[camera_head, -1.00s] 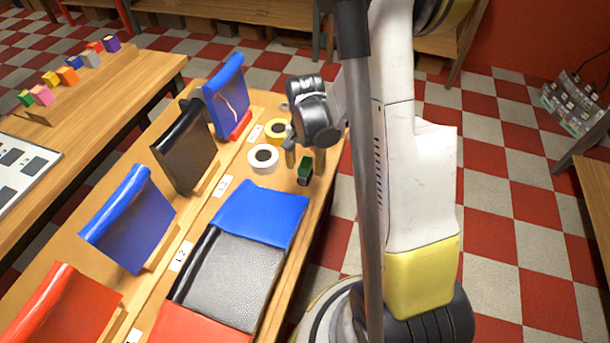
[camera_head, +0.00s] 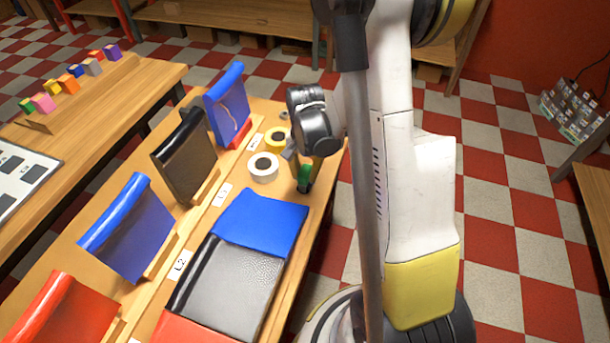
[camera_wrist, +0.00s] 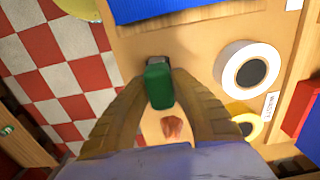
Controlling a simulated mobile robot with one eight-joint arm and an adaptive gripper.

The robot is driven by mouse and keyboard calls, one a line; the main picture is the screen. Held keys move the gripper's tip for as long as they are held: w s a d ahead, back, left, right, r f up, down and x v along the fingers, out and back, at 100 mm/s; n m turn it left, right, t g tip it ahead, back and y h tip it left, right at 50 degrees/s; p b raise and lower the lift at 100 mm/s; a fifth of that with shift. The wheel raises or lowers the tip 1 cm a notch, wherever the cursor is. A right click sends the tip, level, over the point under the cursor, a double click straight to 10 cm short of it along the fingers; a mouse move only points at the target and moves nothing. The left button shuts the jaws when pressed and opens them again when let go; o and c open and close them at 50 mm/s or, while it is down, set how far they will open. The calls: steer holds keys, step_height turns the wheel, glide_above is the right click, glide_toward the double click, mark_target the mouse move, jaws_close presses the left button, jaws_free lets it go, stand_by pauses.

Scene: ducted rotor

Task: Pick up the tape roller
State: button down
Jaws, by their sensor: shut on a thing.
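The tape roller, which I take to be the small green and black tool (camera_head: 304,185), stands near the right edge of the table by the rolls of tape. In the wrist view its green body (camera_wrist: 159,86) sits between my two fingertips, with a dark part beyond it. My gripper (camera_head: 304,174) is shut on the tool from above, and the fingers (camera_wrist: 160,92) touch its sides. The head view does not clearly show whether it is off the table.
A white tape roll (camera_head: 263,168) and a yellow tape roll (camera_head: 276,139) lie close beside it. A blue, black and red padded panel (camera_head: 235,265) lies nearer on the table. Colored panels stand in a row, including a blue one (camera_head: 228,107). Checkered floor is clear at right.

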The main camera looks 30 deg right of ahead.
steer(key=r, duration=0.1)
steer(key=r+p, duration=0.1)
steer(key=r, duration=0.1)
steer(key=r+p, duration=0.1)
steer(key=shift+s+d+r, duration=0.2)
steer(key=shift+d, duration=0.1)
steer(key=s+d+r+p, duration=0.3)
steer(key=s+d+r, duration=0.3)
steer(key=d, duration=0.2)
steer(key=shift+s+d+p, duration=0.3)
steer(key=shift+s+p, duration=0.05)
steer(key=c, duration=2)
jaws_free()
jaws_close()
steer(key=shift+w, duration=0.1)
